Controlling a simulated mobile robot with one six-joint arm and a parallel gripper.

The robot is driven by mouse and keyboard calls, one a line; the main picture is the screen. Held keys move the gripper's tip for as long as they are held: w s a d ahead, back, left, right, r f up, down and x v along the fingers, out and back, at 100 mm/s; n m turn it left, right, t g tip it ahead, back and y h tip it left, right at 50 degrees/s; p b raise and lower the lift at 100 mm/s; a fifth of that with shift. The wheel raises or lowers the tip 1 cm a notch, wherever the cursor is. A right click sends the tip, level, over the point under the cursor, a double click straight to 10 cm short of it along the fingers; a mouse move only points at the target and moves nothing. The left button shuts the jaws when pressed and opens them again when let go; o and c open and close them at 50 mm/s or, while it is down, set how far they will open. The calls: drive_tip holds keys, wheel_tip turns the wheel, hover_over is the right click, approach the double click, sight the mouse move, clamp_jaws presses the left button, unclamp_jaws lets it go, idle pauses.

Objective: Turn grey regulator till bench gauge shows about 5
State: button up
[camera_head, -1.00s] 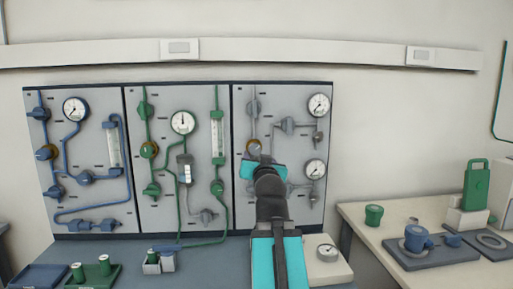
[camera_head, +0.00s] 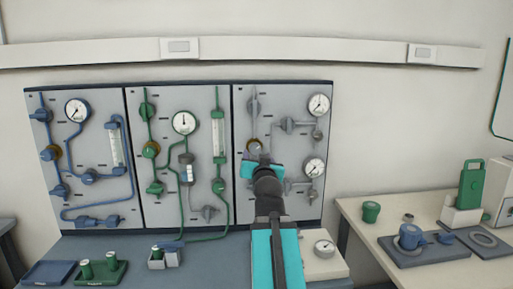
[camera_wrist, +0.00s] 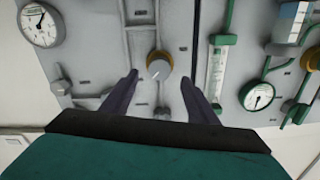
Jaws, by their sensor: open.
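The grey regulator (camera_head: 255,145), a round knob with a brass ring, is on the right-hand panel. In the wrist view the regulator (camera_wrist: 158,66) shows between the tips of my open gripper (camera_wrist: 160,77), with space on both sides and nothing held. I cannot tell whether the tips reach around it or stop short. In the head view my gripper (camera_head: 262,161) is just below the regulator and partly covers the panel there. The bench gauge (camera_head: 324,248) has a white dial on a pale box on the bench, right of my arm; its reading is too small to tell.
Two more gauges sit on the grey panel, upper (camera_head: 319,104) and lower (camera_head: 314,167); the lower one shows in the wrist view (camera_wrist: 38,25). Grey pipes and valves surround the regulator. A green-piped panel (camera_head: 168,105) adjoins on the left. A side table (camera_head: 405,265) stands at right.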

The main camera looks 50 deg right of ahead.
sight(256, 150)
drive_tip(key=shift+w+d+r+p, duration=0.15)
drive_tip(key=shift+w+d+p, duration=0.3)
drive_tip(key=shift+p, duration=1.45)
drive_tip(key=shift+p+x, duration=0.45)
drive_tip(key=shift+x, duration=2.25)
drive_tip(key=c, duration=1)
drive_tip(key=shift+c, duration=0.2)
